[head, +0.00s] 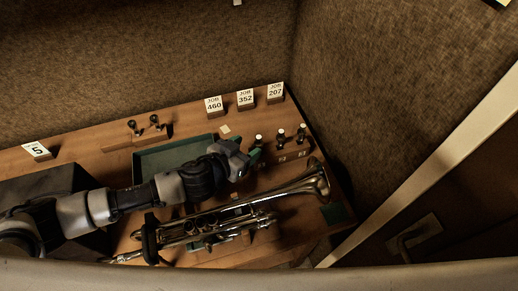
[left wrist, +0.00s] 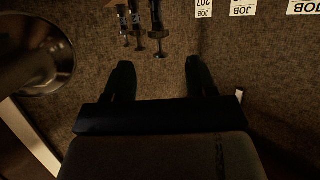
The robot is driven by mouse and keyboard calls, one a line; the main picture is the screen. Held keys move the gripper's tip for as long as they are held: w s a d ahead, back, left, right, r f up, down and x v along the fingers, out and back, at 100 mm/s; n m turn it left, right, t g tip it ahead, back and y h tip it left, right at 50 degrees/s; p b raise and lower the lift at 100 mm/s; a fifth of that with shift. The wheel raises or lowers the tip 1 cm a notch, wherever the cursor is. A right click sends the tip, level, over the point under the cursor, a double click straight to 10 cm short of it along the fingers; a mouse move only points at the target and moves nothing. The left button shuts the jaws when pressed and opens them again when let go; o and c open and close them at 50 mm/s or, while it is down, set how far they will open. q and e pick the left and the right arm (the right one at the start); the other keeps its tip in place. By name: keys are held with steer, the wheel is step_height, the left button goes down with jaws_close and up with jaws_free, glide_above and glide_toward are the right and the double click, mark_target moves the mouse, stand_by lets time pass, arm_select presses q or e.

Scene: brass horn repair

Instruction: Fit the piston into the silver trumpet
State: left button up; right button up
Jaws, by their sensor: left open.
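The silver trumpet (head: 285,192) lies along the front of the bench in the head view, its bell to the right. Its bell (left wrist: 40,60) also shows at the left of the left wrist view. Several dark pistons with pale tops stand in a row behind the bell, among them a middle one (head: 281,136) and a right one (head: 300,136). Three pistons (left wrist: 157,28) show at the top of the left wrist view. My left gripper (head: 250,155) is open beside the leftmost piston (head: 258,141). Nothing shows between its fingers (left wrist: 160,75) in the wrist view. My right gripper is not in view.
A green tray (head: 150,163) lies behind my left arm. Job cards (head: 245,98) stand along the back edge, with a "5" card (head: 37,151) at the left. A small wooden rack (head: 120,143) stands behind the tray. A dark box (head: 45,185) stands at the left.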

mark_target(258, 140)
arm_select(q)
steer(key=shift+x, duration=0.8)
steer(key=b+x, duration=0.2)
steer(key=x, duration=0.2)
steer(key=shift+w+d+f, duration=0.1)
steer(key=shift+f, duration=0.15)
steer(key=shift+w+d, duration=0.2)
steer(key=shift+w, duration=0.05)
steer(key=shift+s+a, duration=0.1)
steer(key=c, duration=1)
steer(key=shift+r, duration=0.1)
